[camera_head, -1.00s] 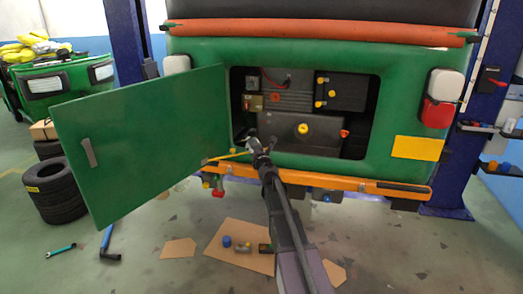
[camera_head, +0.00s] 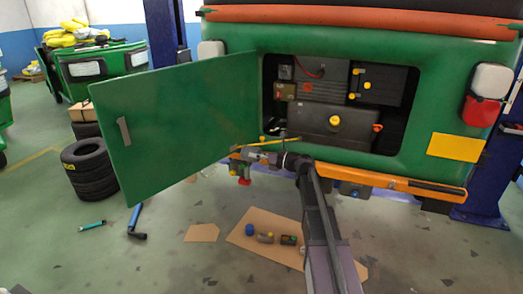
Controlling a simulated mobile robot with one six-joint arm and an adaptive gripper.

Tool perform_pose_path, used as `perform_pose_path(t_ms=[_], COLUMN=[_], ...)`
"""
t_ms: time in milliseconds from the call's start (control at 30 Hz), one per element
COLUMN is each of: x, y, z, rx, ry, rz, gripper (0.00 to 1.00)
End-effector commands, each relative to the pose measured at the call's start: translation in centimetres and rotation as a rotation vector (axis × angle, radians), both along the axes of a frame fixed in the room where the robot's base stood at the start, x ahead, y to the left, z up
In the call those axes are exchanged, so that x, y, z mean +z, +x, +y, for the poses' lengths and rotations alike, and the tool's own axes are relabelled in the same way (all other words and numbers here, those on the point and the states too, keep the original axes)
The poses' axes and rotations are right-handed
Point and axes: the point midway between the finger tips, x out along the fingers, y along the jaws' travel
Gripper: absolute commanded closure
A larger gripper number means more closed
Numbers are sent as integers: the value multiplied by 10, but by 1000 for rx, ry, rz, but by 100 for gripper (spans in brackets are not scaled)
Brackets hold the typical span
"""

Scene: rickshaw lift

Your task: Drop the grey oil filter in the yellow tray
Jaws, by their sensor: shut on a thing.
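My gripper (camera_head: 256,155) is at the end of my dark arm, pointing left, in front of the lower left corner of the open engine bay (camera_head: 330,108). It is shut on a small grey thing, too small here to tell surely as the oil filter. Orange bumper and hanging fittings lie close behind it. No yellow tray can be made out.
The green door (camera_head: 175,125) stands open left of the bay. A thin yellow rod (camera_head: 283,141) crosses just above my gripper. Cardboard (camera_head: 270,222) on the floor holds several small parts. Tyres (camera_head: 88,170) stand left. A hammer-like blue tool (camera_head: 135,222) lies on open floor.

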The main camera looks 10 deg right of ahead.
Motion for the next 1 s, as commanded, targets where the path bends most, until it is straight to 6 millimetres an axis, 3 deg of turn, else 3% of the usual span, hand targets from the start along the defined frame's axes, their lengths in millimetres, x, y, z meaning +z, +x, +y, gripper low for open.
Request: perform_pose_path(t_ms=[300,1000], x=[-2,-2], y=[-22,-23], z=[10,6], rx=[145,144], ry=[1,1], rz=[-1,-1], gripper=[75,75])
